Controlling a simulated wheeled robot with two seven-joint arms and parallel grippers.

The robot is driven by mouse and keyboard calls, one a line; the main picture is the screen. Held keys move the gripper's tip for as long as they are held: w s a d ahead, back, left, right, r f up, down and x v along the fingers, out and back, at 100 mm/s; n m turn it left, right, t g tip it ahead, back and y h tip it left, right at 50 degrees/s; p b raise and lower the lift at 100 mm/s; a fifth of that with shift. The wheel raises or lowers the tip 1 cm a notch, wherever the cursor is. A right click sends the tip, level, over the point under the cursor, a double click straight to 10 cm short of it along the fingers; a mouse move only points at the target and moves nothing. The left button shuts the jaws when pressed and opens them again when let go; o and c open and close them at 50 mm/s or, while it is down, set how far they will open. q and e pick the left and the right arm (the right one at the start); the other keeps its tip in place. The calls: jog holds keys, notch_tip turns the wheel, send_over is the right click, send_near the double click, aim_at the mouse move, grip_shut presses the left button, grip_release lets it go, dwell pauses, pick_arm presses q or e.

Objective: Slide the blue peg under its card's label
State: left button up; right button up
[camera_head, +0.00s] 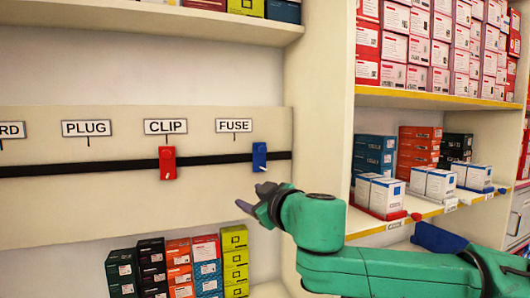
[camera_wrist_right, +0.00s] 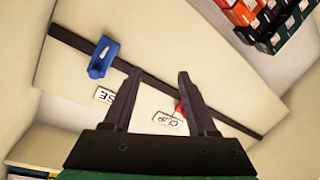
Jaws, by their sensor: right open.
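The blue peg (camera_head: 259,157) sits on the black rail (camera_head: 100,163) on the shelf panel, right of the FUSE label (camera_head: 234,125) and its tick mark. The red peg (camera_head: 167,162) sits on the same rail below the CLIP label (camera_head: 166,126). My right gripper (camera_head: 252,197) is open and empty, below the blue peg and apart from it. In the right wrist view the blue peg (camera_wrist_right: 103,58) lies left of my open fingers (camera_wrist_right: 160,73), and a finger partly hides the red peg. I see no separate card. My left gripper is not in view.
The PLUG label (camera_head: 87,128) and a label cut off at the left edge also hang over the rail. An upright shelf wall (camera_head: 318,100) stands right of the rail's end. Boxes (camera_head: 180,268) stand below the panel. The rail between the pegs is clear.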

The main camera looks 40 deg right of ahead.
jog(key=s+d+r+m+t+h, duration=0.1)
jog(key=s+d+r+m+h, duration=0.2)
jog(key=s+d+r, duration=0.35)
jog(key=p, duration=0.5)
send_near(264, 149)
jog(key=x, duration=0.3)
jog(key=p+x, duration=0.1)
jog(key=p, duration=0.1)
jog(key=p+x, duration=0.3)
jog(key=p, duration=0.1)
jog(key=shift+w+d+r, duration=0.15)
jog(key=shift+w+r, duration=0.1)
jog(key=shift+w, duration=0.1)
jog(key=shift+w+d+f, duration=0.1)
jog(key=shift+w+f, duration=0.05)
jog(key=shift+w, duration=0.05)
jog(key=shift+w+f, duration=0.15)
jog(key=shift+f, duration=0.1)
grip_shut()
jog(key=shift+r, duration=0.1)
